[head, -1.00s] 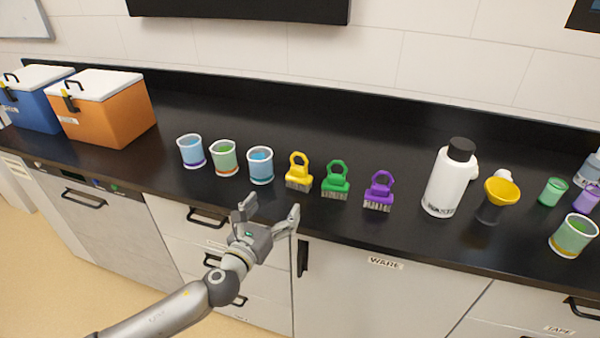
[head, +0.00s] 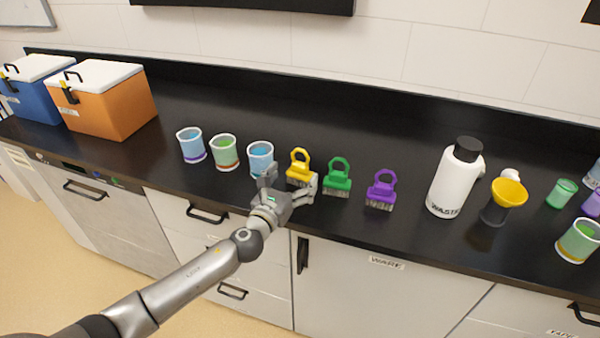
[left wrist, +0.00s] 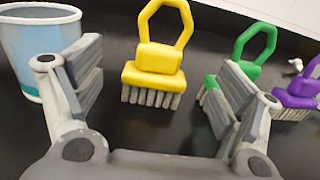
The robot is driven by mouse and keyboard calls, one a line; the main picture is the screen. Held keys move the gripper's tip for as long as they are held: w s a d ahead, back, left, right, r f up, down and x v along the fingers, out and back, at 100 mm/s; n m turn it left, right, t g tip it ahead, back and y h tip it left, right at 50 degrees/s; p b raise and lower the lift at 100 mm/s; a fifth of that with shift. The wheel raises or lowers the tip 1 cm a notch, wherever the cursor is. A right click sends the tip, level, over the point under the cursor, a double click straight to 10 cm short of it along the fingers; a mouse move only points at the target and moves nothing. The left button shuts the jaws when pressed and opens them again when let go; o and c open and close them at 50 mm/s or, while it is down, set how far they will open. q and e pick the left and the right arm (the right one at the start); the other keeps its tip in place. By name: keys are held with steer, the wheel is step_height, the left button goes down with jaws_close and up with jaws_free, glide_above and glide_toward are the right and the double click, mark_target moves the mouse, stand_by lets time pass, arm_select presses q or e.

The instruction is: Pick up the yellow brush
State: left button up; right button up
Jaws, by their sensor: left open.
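The yellow brush (head: 299,167) stands upright on the black counter, with its loop handle up and grey bristles down. In the left wrist view the yellow brush (left wrist: 157,58) is ahead of the fingers, centred in the gap between them. My left gripper (head: 290,184) is open and empty at the counter's front edge, just in front of the brush; its fingers also show in the left wrist view (left wrist: 158,85). In the head view the gripper covers the brush's lower part. My right gripper is not in view.
A green brush (head: 338,178) stands close right of the yellow one, partly behind a finger in the wrist view. A purple brush (head: 381,190) is further right. A blue beaker (head: 260,157) stands close left. The counter (head: 330,125) behind is clear.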

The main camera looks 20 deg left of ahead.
mark_target(298, 169)
arm_select(q)
steer(key=shift+w+d+f, duration=0.1)
steer(key=shift+w+d, duration=0.1)
steer(key=shift+w, duration=1.7)
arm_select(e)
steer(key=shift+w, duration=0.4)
arm_select(q)
steer(key=c, duration=1.1)
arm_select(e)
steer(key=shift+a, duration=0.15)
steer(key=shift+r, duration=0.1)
